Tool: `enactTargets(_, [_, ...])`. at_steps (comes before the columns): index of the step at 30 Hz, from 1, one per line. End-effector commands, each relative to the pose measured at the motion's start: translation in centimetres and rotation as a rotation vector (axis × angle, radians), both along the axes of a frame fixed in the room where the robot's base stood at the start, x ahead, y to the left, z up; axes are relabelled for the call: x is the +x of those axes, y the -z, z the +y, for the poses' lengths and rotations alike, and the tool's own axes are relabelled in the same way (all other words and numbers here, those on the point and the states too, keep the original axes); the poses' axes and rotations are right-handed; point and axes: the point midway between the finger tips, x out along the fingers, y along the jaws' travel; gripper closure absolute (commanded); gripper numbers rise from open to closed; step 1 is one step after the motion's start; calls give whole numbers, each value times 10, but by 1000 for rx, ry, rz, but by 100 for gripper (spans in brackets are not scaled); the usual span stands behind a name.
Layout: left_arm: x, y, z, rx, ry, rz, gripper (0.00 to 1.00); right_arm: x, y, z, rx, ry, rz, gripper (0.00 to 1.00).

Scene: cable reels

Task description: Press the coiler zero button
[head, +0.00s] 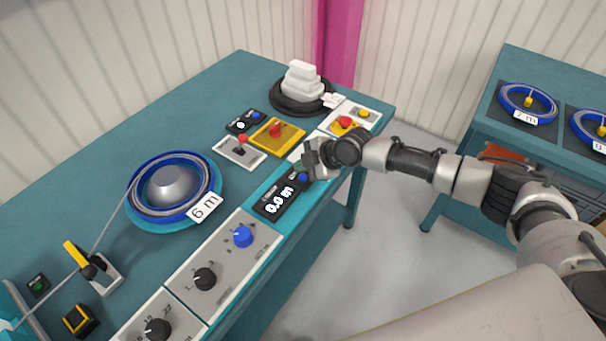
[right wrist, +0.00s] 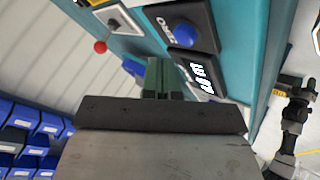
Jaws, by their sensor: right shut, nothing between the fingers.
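My right gripper (head: 310,163) is shut and empty, just beyond the button in the head view. In the right wrist view its fingertips (right wrist: 164,66) are beside the display and apart from the button.
A blue cable coil (head: 150,187) tagged 6 m lies on the bench. A lever plate (head: 226,155), a yellow box with a red knob (head: 290,140) and a red button (head: 345,123) are near my right gripper. Blue bins (right wrist: 30,140) show in the right wrist view.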

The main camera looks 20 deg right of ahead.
Motion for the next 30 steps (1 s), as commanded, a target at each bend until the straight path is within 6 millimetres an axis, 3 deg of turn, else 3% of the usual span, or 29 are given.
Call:
enactTargets(12, [0,-30,0,0,0,0,57,0,-44,0,0,0,0,100])
enactTargets(30, [0,-30,0,0,0,0,57,0,-44,0,0,0,0,100])
